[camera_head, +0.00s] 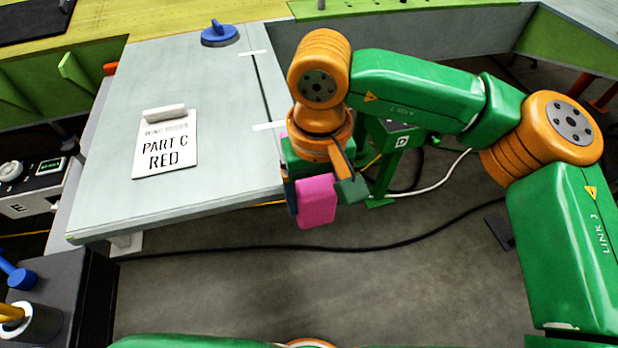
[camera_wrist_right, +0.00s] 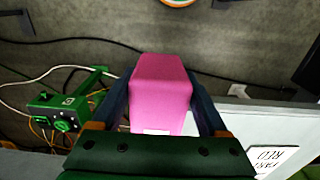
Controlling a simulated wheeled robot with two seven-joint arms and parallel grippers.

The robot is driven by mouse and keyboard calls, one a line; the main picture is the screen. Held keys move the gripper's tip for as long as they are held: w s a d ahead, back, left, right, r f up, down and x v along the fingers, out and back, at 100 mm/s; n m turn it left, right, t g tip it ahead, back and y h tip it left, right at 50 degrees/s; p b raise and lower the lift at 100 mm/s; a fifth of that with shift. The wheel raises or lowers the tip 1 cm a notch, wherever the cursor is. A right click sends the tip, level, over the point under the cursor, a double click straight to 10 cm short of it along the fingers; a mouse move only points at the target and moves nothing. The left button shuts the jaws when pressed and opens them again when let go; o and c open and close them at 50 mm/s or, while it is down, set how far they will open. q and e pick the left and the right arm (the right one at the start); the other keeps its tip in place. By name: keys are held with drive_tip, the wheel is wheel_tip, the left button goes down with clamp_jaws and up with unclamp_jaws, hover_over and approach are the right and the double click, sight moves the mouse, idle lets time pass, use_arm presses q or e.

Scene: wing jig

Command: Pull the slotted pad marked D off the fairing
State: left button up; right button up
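A pink block-like pad (camera_head: 316,201) is in my right gripper (camera_head: 320,190), just off the right front corner of the pale grey panel (camera_head: 215,80), which I take as the fairing. In the right wrist view the pad (camera_wrist_right: 160,88) sits between the two dark fingers (camera_wrist_right: 160,100), which close on its sides. A small white patch shows low on the pad, mostly hidden by the gripper; I cannot read a letter or see a slot. The pad appears clear of the panel edge, with floor around it. My left gripper is not in view.
A white "PART C RED" card (camera_head: 166,150) and a blue round-based handle (camera_head: 219,34) are on the panel. Black and white cables cross the floor. A dark box (camera_head: 75,300) is at lower left.

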drive_tip(key=shift+c, duration=0.7)
drive_tip(key=shift+s+d+b, duration=0.15)
drive_tip(key=shift+s+b, duration=0.3)
drive_tip(key=shift+s, duration=0.05)
drive_tip(key=s+d+b, duration=0.2)
drive_tip(key=s+b, duration=0.1)
drive_tip(key=s, duration=0.3)
drive_tip(key=shift+s, duration=0.3)
drive_tip(key=shift+d, duration=0.15)
